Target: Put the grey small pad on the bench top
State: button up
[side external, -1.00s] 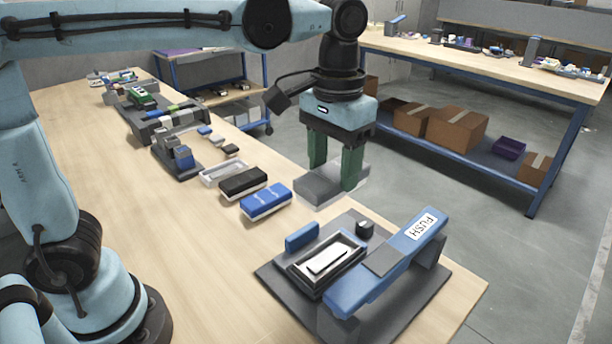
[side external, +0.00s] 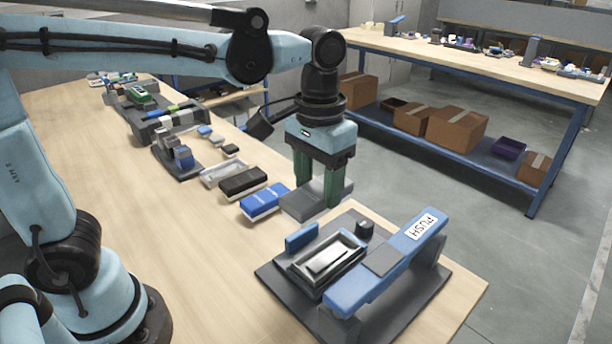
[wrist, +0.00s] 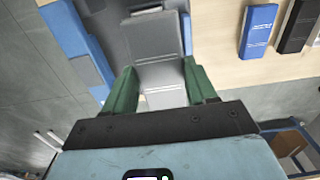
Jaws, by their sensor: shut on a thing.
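The grey small pad (side external: 300,203) is a flat grey block between the green fingers of my gripper (side external: 318,197) in the side view. My gripper is shut on it and points down near the bench's far edge. The pad looks level and low over the bench top (side external: 225,270); I cannot tell whether it touches. In the wrist view the pad (wrist: 153,38) reaches out past the green fingers of my gripper (wrist: 160,88). A paler grey part shows between the fingers, and the fingers partly hide it.
A press fixture with a blue PUSH lever (side external: 390,262) and a pale tray (side external: 328,262) stands just in front of the pad. A blue-topped box (side external: 262,203) and a black box (side external: 243,183) lie to its left. The bench's front left is clear.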

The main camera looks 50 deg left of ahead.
jog(key=f, duration=0.1)
jog(key=s+a+f, duration=0.1)
jog(key=f, duration=0.1)
jog(key=a+f, duration=0.1)
jog(key=shift+s+a+f, duration=0.1)
jog(key=shift+s+f, duration=0.2)
jog(key=shift+s, duration=0.1)
jog(key=w+a+f, duration=0.1)
jog(key=a+f, duration=0.1)
jog(key=a, duration=0.1)
jog(key=w+a+f, duration=0.2)
jog(key=a, duration=0.1)
jog(key=w+a+f, duration=0.2)
jog(key=a, duration=0.1)
jog(key=shift+a+f, duration=0.3)
jog(key=shift+a, duration=0.05)
jog(key=shift+f, duration=2)
jog(key=shift+f, duration=0.15)
jog(key=o, duration=1.3)
jog(key=shift+c, duration=0.2)
